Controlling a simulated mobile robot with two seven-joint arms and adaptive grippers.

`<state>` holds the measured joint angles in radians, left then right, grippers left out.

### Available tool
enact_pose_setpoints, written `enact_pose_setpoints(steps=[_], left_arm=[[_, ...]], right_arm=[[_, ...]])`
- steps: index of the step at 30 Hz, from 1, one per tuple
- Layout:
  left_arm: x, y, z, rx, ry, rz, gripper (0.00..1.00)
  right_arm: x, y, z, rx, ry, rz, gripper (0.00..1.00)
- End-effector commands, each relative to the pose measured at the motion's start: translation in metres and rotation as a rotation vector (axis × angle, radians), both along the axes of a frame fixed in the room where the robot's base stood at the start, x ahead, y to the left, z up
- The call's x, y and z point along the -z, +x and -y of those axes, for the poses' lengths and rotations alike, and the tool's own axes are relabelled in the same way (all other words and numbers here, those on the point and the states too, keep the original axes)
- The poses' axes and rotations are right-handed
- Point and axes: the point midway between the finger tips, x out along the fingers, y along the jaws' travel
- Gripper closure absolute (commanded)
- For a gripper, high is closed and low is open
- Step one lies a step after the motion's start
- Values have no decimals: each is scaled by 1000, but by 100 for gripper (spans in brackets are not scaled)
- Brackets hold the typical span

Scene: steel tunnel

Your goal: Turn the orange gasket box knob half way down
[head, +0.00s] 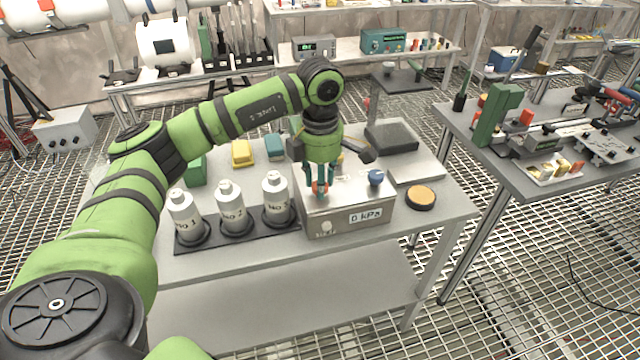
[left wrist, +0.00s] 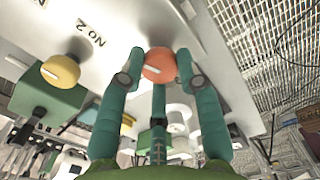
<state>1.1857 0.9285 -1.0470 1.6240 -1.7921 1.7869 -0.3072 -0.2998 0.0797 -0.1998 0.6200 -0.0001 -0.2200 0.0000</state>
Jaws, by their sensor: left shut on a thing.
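The metal box (head: 345,215) with a "0 kPa" display (head: 367,215) stands on the table. Its orange knob (left wrist: 160,65) has a white mark on its face and sits between my left gripper's teal fingers in the left wrist view. My left gripper (head: 320,190) reaches down to the box from above and is shut on the knob, which it partly hides in the head view. A blue knob (head: 376,177) is on the box to the right of the gripper. My right gripper is not in view.
White bottles (head: 233,207) stand in a dark rack left of the box. An orange-topped black disc (head: 420,197) lies to its right. A yellow block (head: 242,153) and a grey slab (head: 391,136) are behind. The table's front edge is clear.

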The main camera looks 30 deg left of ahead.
Motion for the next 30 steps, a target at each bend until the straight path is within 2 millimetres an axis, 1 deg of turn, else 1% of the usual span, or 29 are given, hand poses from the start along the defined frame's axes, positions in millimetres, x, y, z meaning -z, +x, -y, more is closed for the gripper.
enact_pose_setpoints(steps=[1,6,13,21,30], left_arm=[[3,0,1,42,-1,-2,98],[2,0,1,174,0,-2,98],[2,-1,1,301,-1,-4,98],[1,-1,1,371,-1,-4,98],[1,-1,1,380,-1,-4,98]], right_arm=[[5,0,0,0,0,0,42],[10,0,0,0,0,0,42],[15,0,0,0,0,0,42],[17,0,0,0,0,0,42],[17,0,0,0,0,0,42]])
